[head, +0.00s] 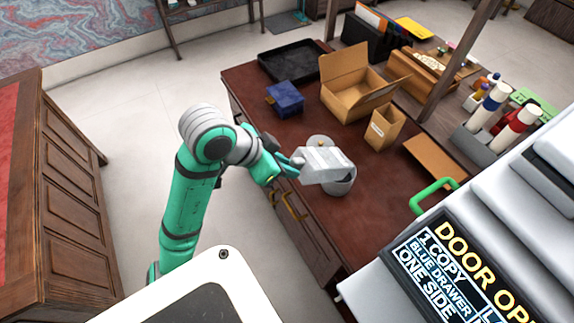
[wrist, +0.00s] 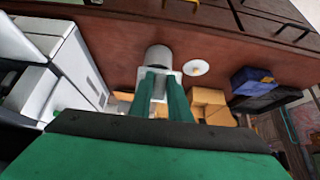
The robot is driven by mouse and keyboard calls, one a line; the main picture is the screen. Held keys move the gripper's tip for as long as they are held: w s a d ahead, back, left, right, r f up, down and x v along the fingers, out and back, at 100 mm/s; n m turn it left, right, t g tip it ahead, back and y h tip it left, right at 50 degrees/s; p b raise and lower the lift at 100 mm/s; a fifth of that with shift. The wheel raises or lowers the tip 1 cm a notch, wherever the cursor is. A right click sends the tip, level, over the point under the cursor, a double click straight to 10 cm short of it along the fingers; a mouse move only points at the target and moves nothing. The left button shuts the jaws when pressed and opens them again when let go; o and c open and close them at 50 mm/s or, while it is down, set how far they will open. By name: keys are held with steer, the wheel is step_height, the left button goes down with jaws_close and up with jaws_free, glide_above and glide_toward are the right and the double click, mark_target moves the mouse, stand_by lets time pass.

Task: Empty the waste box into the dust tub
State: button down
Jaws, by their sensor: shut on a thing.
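A light grey box (head: 326,162), which I take for the waste box, is in my gripper (head: 293,164) above the desk. My gripper is shut on its left end in the head view. A grey round tub (head: 344,187), which I take for the dust tub, stands on the desk just under and beside the box, which partly covers it. The tub also shows beyond the fingertips in the wrist view (wrist: 158,56). The insides of box and tub are hidden, so I cannot tell what is in them. A round pale lid with an orange knob (wrist: 197,67) lies beside the tub.
A small labelled carton (head: 384,128) and a larger open cardboard box (head: 352,92) stand behind. A blue box (head: 286,98) and a black tray (head: 291,61) are at the far left. A white machine (head: 490,225) bounds the right. The front desk surface is clear.

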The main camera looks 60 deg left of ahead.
steer(key=shift+s+a+f+t, duration=0.1)
steer(key=shift+s+f+t, duration=0.55)
steer(key=shift+f+t, duration=0.3)
steer(key=shift+s+f+t, duration=0.6)
steer(key=shift+f+t, duration=0.25)
steer(key=shift+t, duration=0.1)
stand_by(0.9)
